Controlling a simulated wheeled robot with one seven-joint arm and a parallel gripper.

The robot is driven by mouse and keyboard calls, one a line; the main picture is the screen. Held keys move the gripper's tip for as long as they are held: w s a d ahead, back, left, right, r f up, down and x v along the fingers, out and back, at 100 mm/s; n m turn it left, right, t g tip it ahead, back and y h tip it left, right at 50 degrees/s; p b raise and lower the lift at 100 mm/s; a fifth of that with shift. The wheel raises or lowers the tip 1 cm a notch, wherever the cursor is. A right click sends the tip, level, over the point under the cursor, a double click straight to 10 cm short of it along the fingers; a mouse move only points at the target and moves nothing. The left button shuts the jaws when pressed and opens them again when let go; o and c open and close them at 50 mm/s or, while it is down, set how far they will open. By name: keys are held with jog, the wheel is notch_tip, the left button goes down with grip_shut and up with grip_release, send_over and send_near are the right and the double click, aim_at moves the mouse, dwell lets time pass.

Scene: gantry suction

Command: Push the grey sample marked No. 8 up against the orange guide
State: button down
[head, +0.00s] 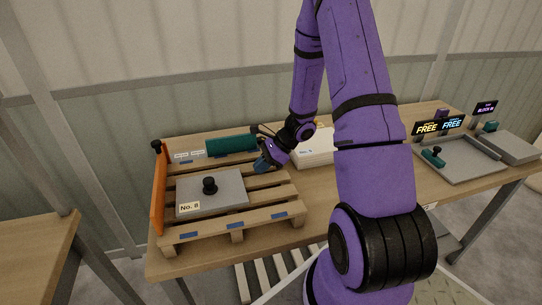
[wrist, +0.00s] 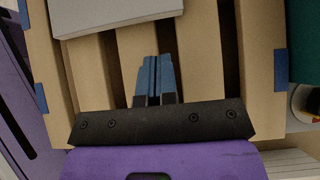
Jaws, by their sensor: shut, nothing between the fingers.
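The grey sample (head: 226,193) marked No. 8 is a flat slab with a black knob on top. It lies on a wooden pallet (head: 262,217) in the head view. The orange guide (head: 160,190) stands upright along the pallet's left side, with a gap between it and the sample. My gripper (head: 262,165) is shut and empty, to the right of the sample's far right corner. In the wrist view, the blue fingertips (wrist: 155,58) are together above the pallet slats, apart from the sample's edge (wrist: 115,18) at the top.
A white box (head: 315,150) sits right of my gripper. Further right are a grey tray (head: 460,160) and signs reading FREE (head: 438,126). Blue tape marks the pallet slats.

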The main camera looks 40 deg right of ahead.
aim_at(232, 175)
jog(key=shift+w+a+r, duration=0.1)
jog(key=shift+w+a, duration=0.15)
jog(key=shift+a, duration=0.35)
jog(key=shift+w+a+f, duration=0.1)
jog(key=shift+w+a, duration=0.15)
jog(key=shift+a, duration=0.35)
jog(key=shift+w+a+r, duration=0.1)
jog(key=shift+w+a, duration=0.15)
jog(key=shift+a, duration=0.35)
jog(key=a, duration=0.1)
jog(key=w+a, duration=0.1)
jog(key=a, duration=0.1)
jog(key=shift+w+a, duration=0.2)
jog(key=shift+a, duration=0.1)
jog(key=shift+d, duration=0.1)
